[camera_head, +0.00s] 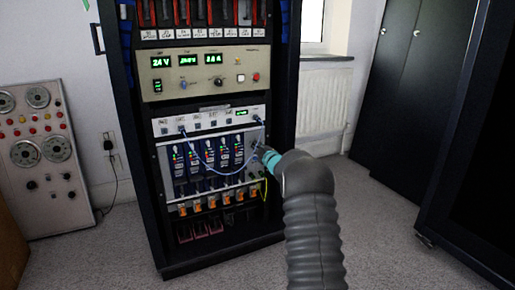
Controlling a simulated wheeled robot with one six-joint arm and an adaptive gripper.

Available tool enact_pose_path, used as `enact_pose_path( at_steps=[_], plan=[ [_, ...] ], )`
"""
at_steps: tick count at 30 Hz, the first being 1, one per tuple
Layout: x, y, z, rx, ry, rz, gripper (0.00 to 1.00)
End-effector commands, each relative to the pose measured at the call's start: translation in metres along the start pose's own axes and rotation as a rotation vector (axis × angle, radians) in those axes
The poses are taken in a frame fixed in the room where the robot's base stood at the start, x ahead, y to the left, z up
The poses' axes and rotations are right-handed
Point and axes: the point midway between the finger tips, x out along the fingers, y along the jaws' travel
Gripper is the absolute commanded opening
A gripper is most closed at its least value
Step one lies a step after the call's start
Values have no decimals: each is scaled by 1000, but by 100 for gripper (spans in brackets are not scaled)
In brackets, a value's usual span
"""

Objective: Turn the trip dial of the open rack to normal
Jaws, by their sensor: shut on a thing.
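The open rack (130,100) stands in the middle of the view, a tall black frame filled with instrument panels. My gripper (262,149) is at the right edge of the rack's lower module panel (165,160). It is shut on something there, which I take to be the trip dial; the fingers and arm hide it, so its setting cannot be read. The module panel holds several dark blue modules with small lit indicators. My grey ribbed arm comes up from the bottom right.
A beige power unit (220,88) with green displays sits above the modules. Thin blue cables (207,165) loop across the module fronts. A grey panel with gauges (45,180) leans at left. Dark cabinets (410,90) stand at right. Carpet (385,225) is clear right of the rack.

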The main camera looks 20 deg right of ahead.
Motion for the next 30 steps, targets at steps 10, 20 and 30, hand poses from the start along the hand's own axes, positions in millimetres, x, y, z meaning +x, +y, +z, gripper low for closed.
enact_pose_path(
  at_steps=[10, 20, 30],
  plan=[
    [0, 0, 0, -58, 0, 1, 0],
    [0, 0, 0, -59, 0, 1, 0],
    [0, 0, 0, -58, 0, 0, 35]
  ],
)
